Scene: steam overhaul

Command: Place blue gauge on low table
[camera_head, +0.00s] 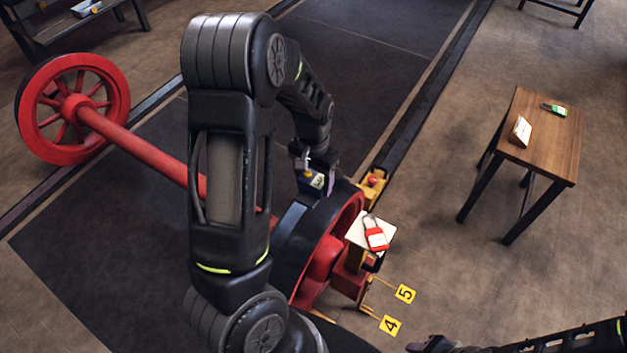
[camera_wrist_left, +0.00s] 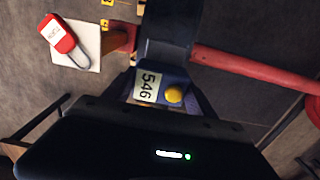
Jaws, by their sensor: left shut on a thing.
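My left gripper (camera_head: 318,172) is shut on a small blue gauge (camera_head: 312,182) and holds it in the air beside the large red and black wheel. In the left wrist view the blue gauge (camera_wrist_left: 160,90) shows a white label reading 546 and a yellow round knob between the fingers. A low wooden table (camera_head: 549,150) with dark legs stands at the right, well apart from the gripper. My right gripper (camera_head: 435,344) shows only partly at the bottom edge, and its jaws are unclear.
On the table are a white card (camera_head: 521,131) and a green tag-like item (camera_head: 554,109). A red padlock (camera_head: 376,234) lies on a white plate (camera_head: 357,230) near the wheel (camera_head: 325,255). Yellow tags 4 (camera_head: 390,325) and 5 (camera_head: 405,293) stick out nearby. Floor before the table is clear.

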